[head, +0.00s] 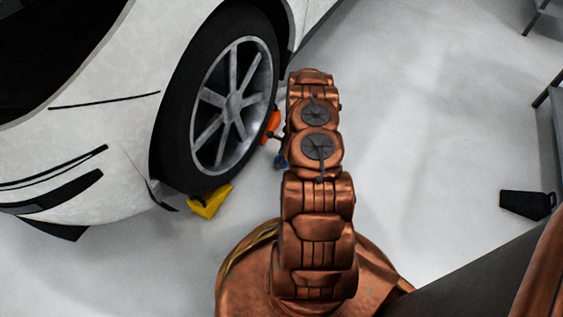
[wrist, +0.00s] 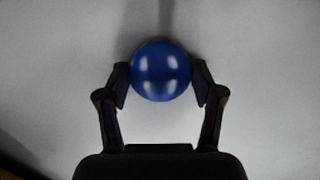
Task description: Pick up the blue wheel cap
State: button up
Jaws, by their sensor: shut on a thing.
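The blue wheel cap (wrist: 161,72) is round and glossy, and sits between the two fingers of my gripper (wrist: 160,84) in the wrist view. Both fingertips touch its sides, so my gripper is shut on it. My arm hides most of the gripper there. I cannot tell whether the cap is clear of the floor.
A white car with a dark tyre (head: 172,140) and grey spoked rim (head: 233,104) stands at the left. A yellow wedge (head: 210,201) lies on the floor by the tyre. An orange object (head: 271,125) is partly hidden behind my arm. A black object (head: 527,204) lies at right.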

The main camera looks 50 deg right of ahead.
jog(key=shift+c, duration=0.6)
jog(key=shift+r+p, duration=0.45)
jog(key=shift+r, duration=0.2)
notch_tip(320, 180, up, 3)
jog(key=shift+w+r+p, duration=0.1)
jog(key=shift+p, duration=0.85)
jog(key=s+p, duration=0.1)
jog(key=s, duration=0.4)
jog(key=s+p, duration=0.1)
jog(key=s, duration=0.4)
jog(key=s+d+p, duration=0.1)
jog(key=s, duration=0.5)
jog(key=shift+s+r, duration=0.1)
jog(key=shift+r, duration=0.2)
